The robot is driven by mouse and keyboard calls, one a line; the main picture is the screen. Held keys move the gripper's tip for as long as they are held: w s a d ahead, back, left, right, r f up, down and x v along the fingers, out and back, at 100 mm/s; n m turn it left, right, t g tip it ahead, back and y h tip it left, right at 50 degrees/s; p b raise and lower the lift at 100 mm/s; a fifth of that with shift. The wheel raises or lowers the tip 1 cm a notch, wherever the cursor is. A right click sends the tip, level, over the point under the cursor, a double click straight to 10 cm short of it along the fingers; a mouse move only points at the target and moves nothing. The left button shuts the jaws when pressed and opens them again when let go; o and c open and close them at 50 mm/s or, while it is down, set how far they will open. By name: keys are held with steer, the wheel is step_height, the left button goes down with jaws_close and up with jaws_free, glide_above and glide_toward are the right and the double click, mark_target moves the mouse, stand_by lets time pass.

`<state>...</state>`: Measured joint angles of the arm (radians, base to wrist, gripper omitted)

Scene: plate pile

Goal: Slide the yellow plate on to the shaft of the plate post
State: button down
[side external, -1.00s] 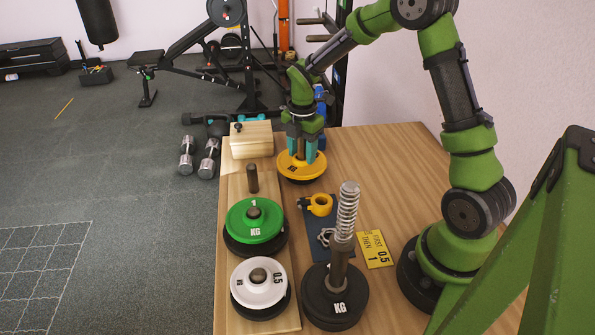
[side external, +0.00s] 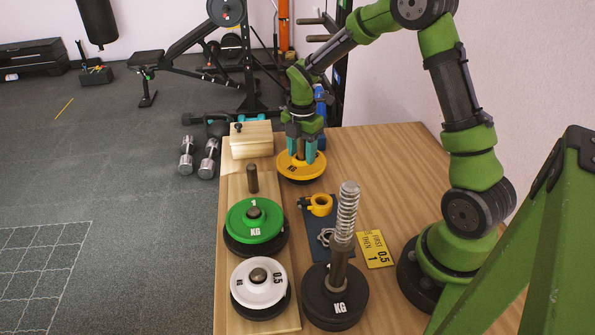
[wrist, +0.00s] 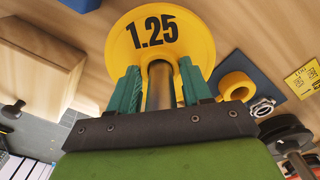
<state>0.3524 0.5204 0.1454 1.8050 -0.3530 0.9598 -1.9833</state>
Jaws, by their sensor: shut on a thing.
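The yellow plate (side external: 314,172), marked 1.25 in the wrist view (wrist: 193,32), is at the far end of the table. A dark rim shows beneath it; I cannot tell whether it touches the wood. My gripper (side external: 301,158) points down over its middle, with teal fingers shut around an upright brown-grey stem (wrist: 160,88) at the plate's centre. The plate post stands near the front of the table, with a round black base (side external: 318,308), an upright shaft (side external: 338,268) and a metal spring (side external: 347,215) around its upper part. The post is well apart from the plate.
A wooden rack (side external: 237,186) along the left edge bears a bare peg (side external: 252,178), a green plate (side external: 240,231) and a white plate (side external: 243,288), each over a black one. A wooden block (side external: 251,143), yellow collar (side external: 320,205) and yellow card (side external: 375,249) lie nearby.

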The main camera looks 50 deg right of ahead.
steer(key=shift+s+f, duration=0.1)
steer(key=shift+f, duration=0.05)
stand_by(0.5)
steer(key=shift+r, duration=0.3)
steer(key=shift+w+r, duration=0.1)
steer(key=shift+w, duration=0.1)
stand_by(0.6)
steer(key=shift+f, duration=0.25)
steer(key=shift+s+f, duration=0.15)
steer(key=shift+s, duration=0.05)
stand_by(0.6)
steer(key=shift+r, duration=0.25)
steer(key=shift+w+r, duration=0.15)
stand_by(0.5)
